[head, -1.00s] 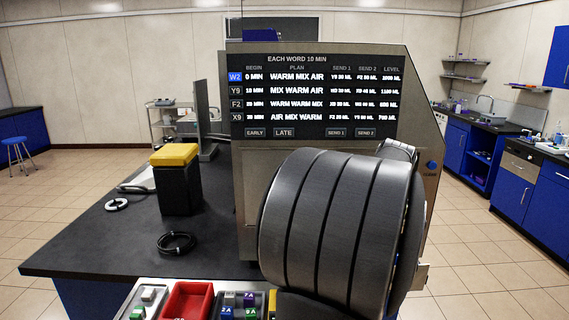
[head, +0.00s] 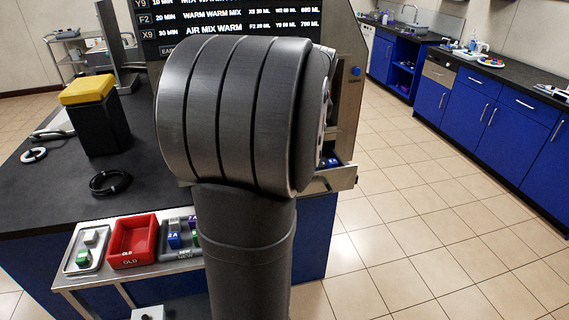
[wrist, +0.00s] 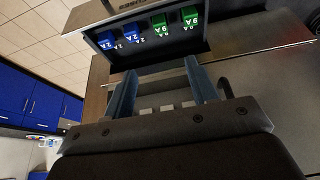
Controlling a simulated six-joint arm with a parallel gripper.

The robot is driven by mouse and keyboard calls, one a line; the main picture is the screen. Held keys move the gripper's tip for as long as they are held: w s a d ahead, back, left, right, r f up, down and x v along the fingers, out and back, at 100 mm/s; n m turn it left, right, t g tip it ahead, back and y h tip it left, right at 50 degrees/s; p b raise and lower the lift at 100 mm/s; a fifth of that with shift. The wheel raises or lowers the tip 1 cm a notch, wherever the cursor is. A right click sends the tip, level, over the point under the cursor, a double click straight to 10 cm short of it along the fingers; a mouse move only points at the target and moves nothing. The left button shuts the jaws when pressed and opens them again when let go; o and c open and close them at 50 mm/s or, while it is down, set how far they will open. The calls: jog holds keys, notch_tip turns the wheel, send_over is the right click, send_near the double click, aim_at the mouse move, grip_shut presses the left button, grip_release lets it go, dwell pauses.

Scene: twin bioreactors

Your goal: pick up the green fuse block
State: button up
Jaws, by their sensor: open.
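In the wrist view two green fuse blocks, one (wrist: 159,23) to the left and another (wrist: 190,15) to the right, sit side by side in a dark open drawer (wrist: 160,52). My gripper (wrist: 158,75) is open, its two fingers pointing at the drawer with nothing between them. The fingertips are close to the drawer's near edge, below the green blocks in the picture; contact cannot be told. In the head view my arm hides the gripper. Another green block (head: 83,257) lies in a metal tray (head: 98,268) at lower left.
Blue blocks (wrist: 131,34) sit left of the green ones in the drawer. A red tray (head: 133,262) and a grey tray (head: 165,257) with coloured blocks stand beside the metal tray. A yellow-topped black box (head: 97,120) and black cable ring (head: 110,182) lie on the bench.

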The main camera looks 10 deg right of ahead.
jog(key=x, duration=1.9)
jog(key=shift+w, duration=0.25)
jog(key=c, duration=1.1)
jog(key=shift+r, duration=0.1)
jog(key=shift+r, duration=0.6)
notch_tip(320, 180, up, 3)
jog(key=shift+f, duration=0.2)
jog(key=s+d+r, duration=0.2)
jog(key=s, duration=0.1)
jog(key=s+d+r, duration=0.2)
jog(key=s+d, duration=0.1)
jog(key=s+d+r, duration=0.2)
jog(key=s+r, duration=0.1)
jog(key=shift+d, duration=0.2)
